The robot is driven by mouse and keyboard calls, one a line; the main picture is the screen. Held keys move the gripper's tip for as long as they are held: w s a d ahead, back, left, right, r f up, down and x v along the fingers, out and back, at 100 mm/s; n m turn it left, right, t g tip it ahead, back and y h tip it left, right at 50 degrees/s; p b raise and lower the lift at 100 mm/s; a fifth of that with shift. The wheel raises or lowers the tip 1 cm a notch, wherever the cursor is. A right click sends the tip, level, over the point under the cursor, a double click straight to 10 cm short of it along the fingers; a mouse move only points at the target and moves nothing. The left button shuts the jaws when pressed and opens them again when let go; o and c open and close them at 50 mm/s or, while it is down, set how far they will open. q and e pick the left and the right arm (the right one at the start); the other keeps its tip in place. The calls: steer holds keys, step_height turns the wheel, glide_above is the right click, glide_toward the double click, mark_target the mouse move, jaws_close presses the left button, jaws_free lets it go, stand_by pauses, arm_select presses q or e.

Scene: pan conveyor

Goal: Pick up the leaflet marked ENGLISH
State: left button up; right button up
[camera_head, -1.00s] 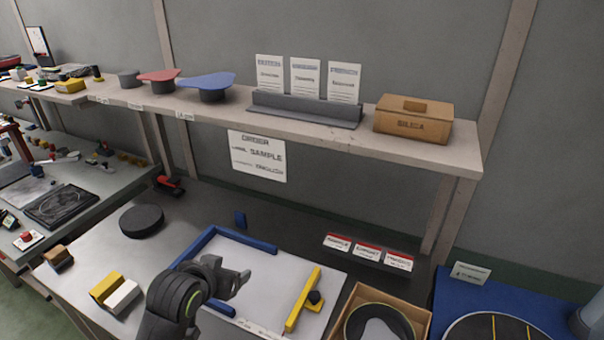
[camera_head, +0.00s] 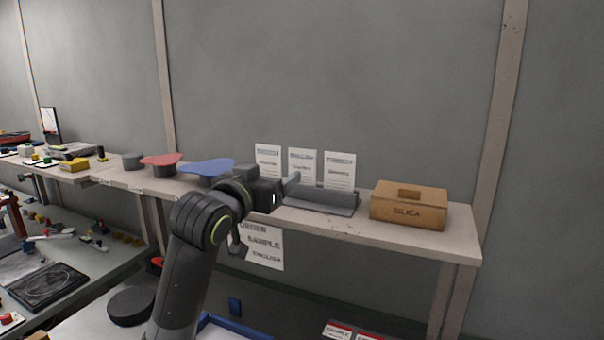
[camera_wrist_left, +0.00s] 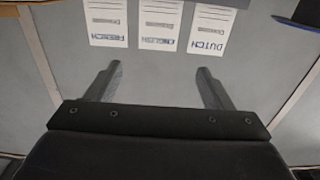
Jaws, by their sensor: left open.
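Three white leaflets stand upright in a dark grey rack (camera_head: 320,201) on the shelf. The wrist view shows them upside down, with readable headings. The leaflet marked ENGLISH (camera_wrist_left: 159,22) is the middle one, also in the head view (camera_head: 303,165). FRENCH (camera_wrist_left: 107,22) is left of it in the wrist view and DUTCH (camera_wrist_left: 211,27) is right. My left gripper (camera_wrist_left: 158,82) is open and empty, with its fingers spread to either side of the ENGLISH leaflet's line but apart from it. In the head view, the left gripper (camera_head: 290,185) is at the rack's left end, partly hiding it.
A brown SILICA box (camera_head: 408,208) stands right of the rack. Blue (camera_head: 208,167) and red (camera_head: 161,159) caps on dark stands are left of it. An order sign (camera_head: 262,245) reading SAMPLE and ENGLISH hangs below the shelf edge. The wall behind is bare.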

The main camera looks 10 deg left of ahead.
mark_target(302, 154)
arm_select(q)
steer(key=w+p, duration=0.1)
steer(key=w, duration=0.2)
steer(key=w+d+p, duration=0.1)
steer(key=w, duration=0.2)
steer(key=w+d+p, duration=0.1)
steer(key=w, duration=0.3)
steer(key=shift+r, duration=0.1)
steer(key=shift+w+d+p, duration=0.1)
steer(key=shift+w+p, duration=0.25)
steer(key=shift+w, duration=0.1)
steer(key=shift+w+d+r+p, duration=0.1)
steer(key=shift+w+r+p, duration=0.05)
steer(key=shift+w+p, duration=0.3)
steer(key=w, duration=0.1)
steer(key=p, duration=0.1)
steer(key=w+p, duration=0.1)
steer(key=shift+w+d+r, duration=0.25)
steer(key=shift+w+d, duration=0.1)
steer(key=shift+d, duration=0.05)
steer(key=shift+w+d, duration=0.1)
steer(key=shift+w, duration=0.35)
steer(key=shift+w+f, duration=0.15)
steer(key=shift+w, duration=0.1)
steer(key=shift+c, duration=0.2)
steer(key=c, duration=0.7)
